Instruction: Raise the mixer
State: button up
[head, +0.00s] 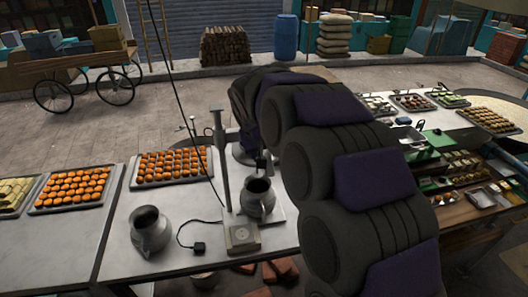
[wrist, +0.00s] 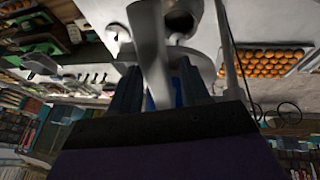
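The mixer is a grey metal stand with an upright column (head: 222,160) and a square base (head: 240,237) on the white table. A dark metal jug (head: 258,197) stands by the column, above part of the base. In the head view my arm hides the mixer's upper right part and my gripper. In the wrist view my gripper's dark blue fingers (wrist: 158,88) are apart, with a pale grey metal part of the mixer (wrist: 150,45) between them. I cannot tell whether they press on it.
A second metal jug (head: 150,230) stands at the table's left front. Trays of orange sweets (head: 172,167) lie behind it. A thin black cable hangs down to the mixer, and another runs across the tabletop. Food trays (head: 412,102) and a green scale (head: 432,140) are on the right.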

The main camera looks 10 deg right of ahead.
jog(key=shift+o, duration=0.4)
jog(key=shift+r, duration=0.1)
jog(key=b+v, duration=0.2)
jog(key=v, duration=1.5)
jog(key=shift+a, duration=0.15)
jog(key=shift+s, duration=0.1)
jog(key=s+d+f+g+y+b, duration=0.1)
jog(key=s+d+f+g+b, duration=0.1)
jog(key=s+f+b, duration=0.8)
jog(key=s+d+f+g+y+b, duration=0.1)
jog(key=s+f+g+b, duration=0.3)
jog(key=s+f+b, duration=0.7)
jog(key=s+f, duration=0.7)
jog(key=f, duration=0.5)
jog(key=s+f, duration=0.7)
jog(key=f, duration=0.5)
jog(key=shift+s+d+f, duration=0.3)
jog(key=shift+s+d, duration=0.05)
jog(key=shift+d, duration=0.05)
